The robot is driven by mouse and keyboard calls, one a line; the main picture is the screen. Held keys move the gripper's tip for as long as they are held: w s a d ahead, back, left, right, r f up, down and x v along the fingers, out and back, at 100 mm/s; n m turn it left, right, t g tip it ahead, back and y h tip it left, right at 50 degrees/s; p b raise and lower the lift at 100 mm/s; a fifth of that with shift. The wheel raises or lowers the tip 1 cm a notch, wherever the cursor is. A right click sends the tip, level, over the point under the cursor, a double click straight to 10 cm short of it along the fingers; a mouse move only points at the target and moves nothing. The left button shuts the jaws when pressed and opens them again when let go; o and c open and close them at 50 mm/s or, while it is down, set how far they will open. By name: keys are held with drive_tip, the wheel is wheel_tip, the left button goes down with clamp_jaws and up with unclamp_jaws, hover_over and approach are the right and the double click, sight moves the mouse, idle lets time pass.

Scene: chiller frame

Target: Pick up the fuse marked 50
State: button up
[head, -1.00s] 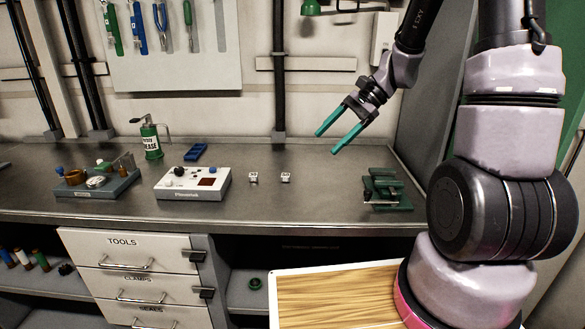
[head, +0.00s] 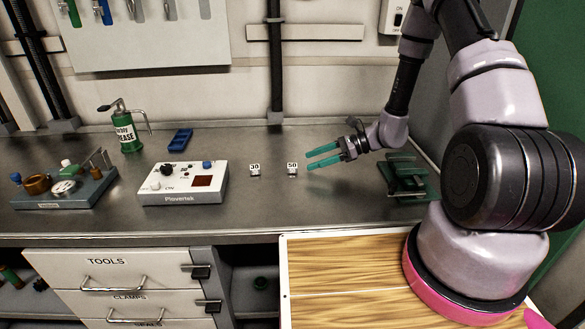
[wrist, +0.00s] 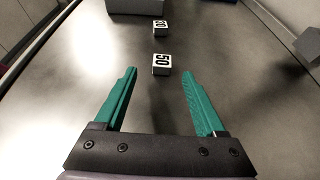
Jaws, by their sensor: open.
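The fuse marked 50 (head: 292,168) is a small block with a white label, standing on the metal bench top. The fuse marked 30 (head: 255,169) stands just left of it. My gripper (head: 308,159) has teal fingers, is open and empty, and points left toward the fuse marked 50 from its right side. In the wrist view the fuse marked 50 (wrist: 161,64) lies ahead of the open fingertips (wrist: 159,73), roughly centred between them and not clearly enclosed. The other fuse (wrist: 160,27) sits farther on in the same line.
A white tester box (head: 181,184) stands left of the fuses, with a blue tray (head: 180,139) and green grease can (head: 125,131) behind. A green fixture (head: 405,176) stands at right, near my arm. The bench around the fuses is clear.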

sight(292, 168)
drive_tip(key=shift+x, duration=3.05)
drive_tip(key=shift+w+d+f, duration=0.1)
drive_tip(key=shift+w, duration=0.1)
clamp_jaws()
